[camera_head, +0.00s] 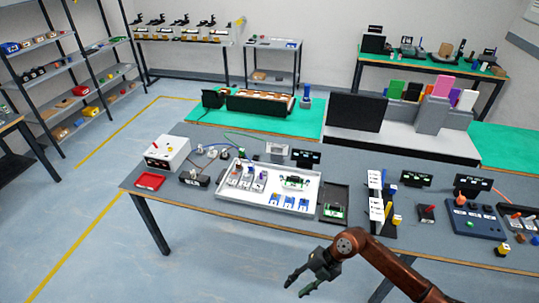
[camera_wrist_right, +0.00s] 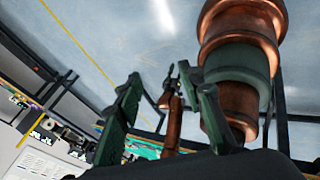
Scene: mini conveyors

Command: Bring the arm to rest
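My right gripper (camera_head: 296,289) hangs in the air in front of the table's near edge in the head view, its arm coming in from the lower right. Its two dark fingers are spread with nothing between them. In the right wrist view the green fingers of my right gripper (camera_wrist_right: 165,108) stand apart and empty. My left gripper is outside the head view. A small dark forked shape on a copper link, seen between the fingers in the right wrist view, looks like my left arm; its finger state is unclear.
The grey table (camera_head: 225,215) holds a white tray (camera_head: 228,197) with small parts, a red tray (camera_head: 149,181), a white box (camera_head: 167,153) and a blue control panel (camera_head: 475,221). Open floor (camera_head: 100,255) lies left of the table. Shelves (camera_head: 70,70) stand farther back.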

